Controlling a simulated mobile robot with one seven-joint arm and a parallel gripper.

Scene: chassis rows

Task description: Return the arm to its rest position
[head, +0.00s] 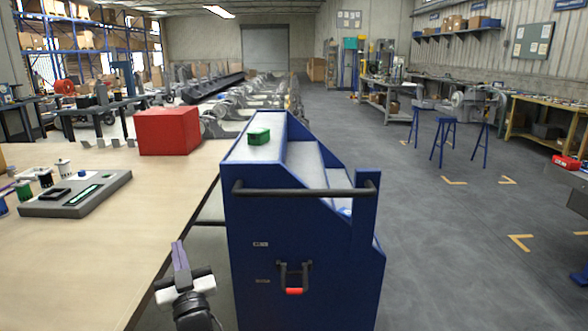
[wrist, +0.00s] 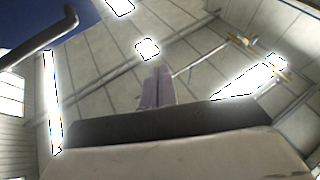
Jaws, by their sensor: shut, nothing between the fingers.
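My gripper (head: 180,258) shows at the bottom centre of the head view, in front of the table's right edge and left of the blue cart. Its two purple-grey fingers are together and point upward, with nothing between them. In the wrist view, my gripper (wrist: 157,85) is shut against a background of ceiling panels and bright lights. Part of the cart's dark handle bar (wrist: 40,42) shows at the upper left of the wrist view.
The blue cart (head: 300,235) stands close to the right of my gripper, with a green box (head: 259,136) on top. The wooden table (head: 75,270) holds a red box (head: 168,131) and a grey fixture board (head: 75,193). Open floor (head: 440,230) lies to the right.

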